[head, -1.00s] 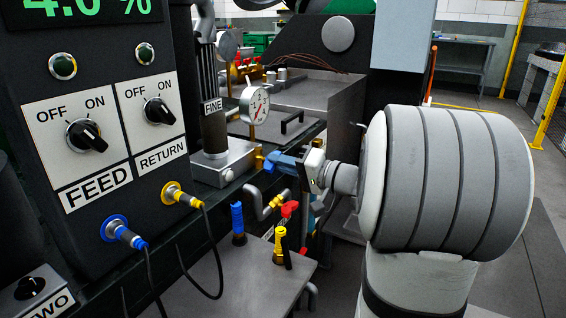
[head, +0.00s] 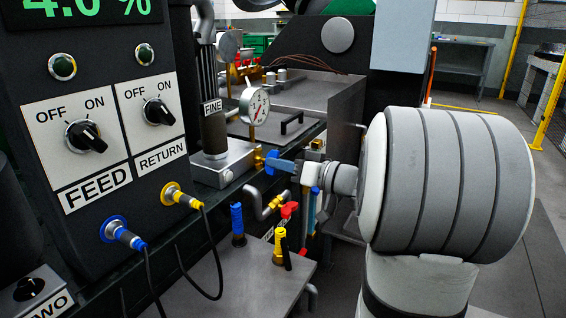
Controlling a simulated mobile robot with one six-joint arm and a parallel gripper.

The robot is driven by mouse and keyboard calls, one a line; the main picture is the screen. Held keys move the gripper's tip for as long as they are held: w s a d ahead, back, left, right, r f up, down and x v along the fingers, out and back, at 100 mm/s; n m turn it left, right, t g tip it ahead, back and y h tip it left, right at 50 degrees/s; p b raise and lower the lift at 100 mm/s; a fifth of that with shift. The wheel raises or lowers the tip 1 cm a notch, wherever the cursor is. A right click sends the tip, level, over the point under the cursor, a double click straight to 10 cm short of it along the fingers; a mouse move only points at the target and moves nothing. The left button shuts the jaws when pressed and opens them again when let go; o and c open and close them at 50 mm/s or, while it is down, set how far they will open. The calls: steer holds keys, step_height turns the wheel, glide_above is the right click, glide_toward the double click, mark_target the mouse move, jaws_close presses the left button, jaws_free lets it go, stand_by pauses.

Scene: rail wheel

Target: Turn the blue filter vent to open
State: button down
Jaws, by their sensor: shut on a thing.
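The blue filter vent (head: 271,159) is a small blue knob at the end of a brass stub on the right side of the grey metal block (head: 228,165), under the FINE label. My gripper (head: 282,165) reaches in from the right and is shut on the vent. The fingers look blue too and merge with the vent in the picture, so the exact contact and the vent's turn angle are hard to tell. My wrist hides what is behind it.
A pressure gauge (head: 254,105) stands just above the block. Below are a blue-handled fitting (head: 237,220), a yellow-handled one (head: 280,245) and a red lever (head: 289,209). The control panel (head: 95,200) with FEED and RETURN knobs fills the left, with cables hanging.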

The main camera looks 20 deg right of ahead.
steer(key=shift+f+n, duration=0.1)
steer(key=shift+n, duration=0.2)
steer(key=n, duration=0.4)
steer(key=c, duration=1.3)
jaws_free()
steer(key=shift+s, duration=0.1)
steer(key=shift+v, duration=3.45)
